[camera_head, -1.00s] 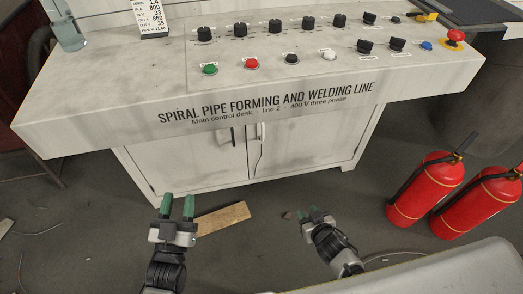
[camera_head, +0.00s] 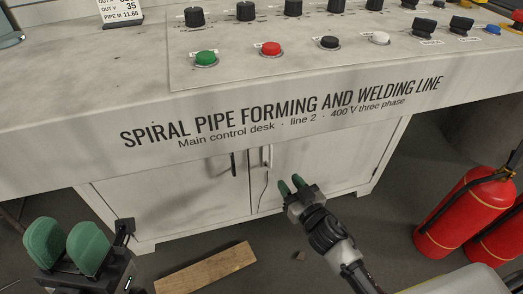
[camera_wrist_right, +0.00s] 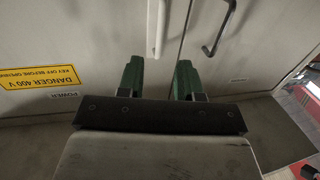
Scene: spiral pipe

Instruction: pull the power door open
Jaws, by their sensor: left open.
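The power door (camera_head: 320,165) is the right door of the white cabinet under the desk and looks closed. Its pale upright handle (camera_head: 267,157) is near the seam; it also shows in the right wrist view (camera_wrist_right: 156,28), where the picture is upside down with a POWER label (camera_wrist_right: 66,95). My right gripper (camera_head: 291,184) is in front of this door, below and right of the handle in the head view. Its green fingers (camera_wrist_right: 160,80) are apart with nothing between them. My left gripper (camera_head: 66,248) is open and empty at the lower left.
The left door (camera_head: 180,195) has a dark handle (camera_head: 233,164). The desk front (camera_head: 280,115) overhangs the doors. A wooden board (camera_head: 206,268) lies on the floor before the cabinet. Red fire extinguishers (camera_head: 465,212) stand at the right. A yellow danger sign (camera_wrist_right: 40,77) is on the power door.

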